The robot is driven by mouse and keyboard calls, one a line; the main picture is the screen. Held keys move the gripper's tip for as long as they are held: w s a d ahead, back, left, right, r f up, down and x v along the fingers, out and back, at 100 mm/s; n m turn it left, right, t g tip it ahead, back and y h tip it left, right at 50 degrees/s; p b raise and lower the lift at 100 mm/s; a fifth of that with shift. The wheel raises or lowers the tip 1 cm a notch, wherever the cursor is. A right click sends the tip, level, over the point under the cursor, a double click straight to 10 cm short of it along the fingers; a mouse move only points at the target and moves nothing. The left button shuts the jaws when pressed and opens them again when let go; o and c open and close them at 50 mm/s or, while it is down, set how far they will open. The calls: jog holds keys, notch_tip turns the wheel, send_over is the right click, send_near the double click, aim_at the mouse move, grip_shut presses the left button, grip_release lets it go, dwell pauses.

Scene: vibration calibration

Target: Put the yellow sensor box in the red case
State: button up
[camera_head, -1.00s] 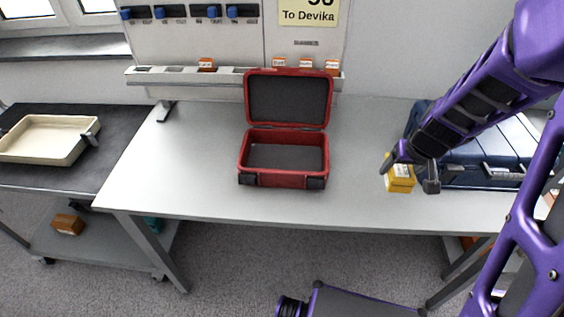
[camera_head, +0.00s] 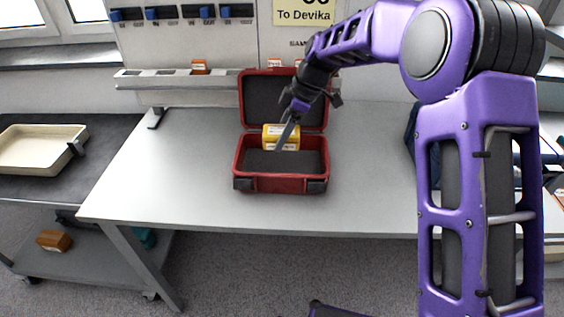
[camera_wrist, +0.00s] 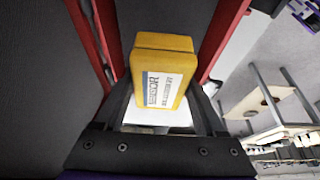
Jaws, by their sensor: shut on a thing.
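The red case (camera_head: 284,183) stands open on the grey table, its lid raised at the back and its inside dark. The yellow sensor box (camera_head: 281,131) is in my gripper (camera_head: 288,128), over the back part of the case near the lid. Whether the box touches the case floor I cannot tell. In the wrist view, the yellow box (camera_wrist: 162,72), with a white label, sits between the fingers of my gripper (camera_wrist: 165,105). Red edges of the case (camera_wrist: 222,40) show on both sides of it.
My arm reaches in from the right and hides part of the wall and lid. A beige tray (camera_head: 40,165) lies on the dark cart at left. A dark blue case (camera_head: 411,135) is partly hidden at right. The table is clear on both sides of the red case.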

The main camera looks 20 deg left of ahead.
aim_at(297, 130)
notch_tip(297, 130, down, 8)
jog(key=shift+r+b, duration=0.15)
jog(key=shift+b, duration=0.3)
jog(key=shift+f, duration=0.25)
jog(key=o, duration=1.5)
jog(key=shift+r, duration=0.1)
jog(key=shift+r, duration=0.1)
jog(key=p+v, duration=0.1)
jog(key=v, duration=1.1)
jog(key=shift+s, duration=0.1)
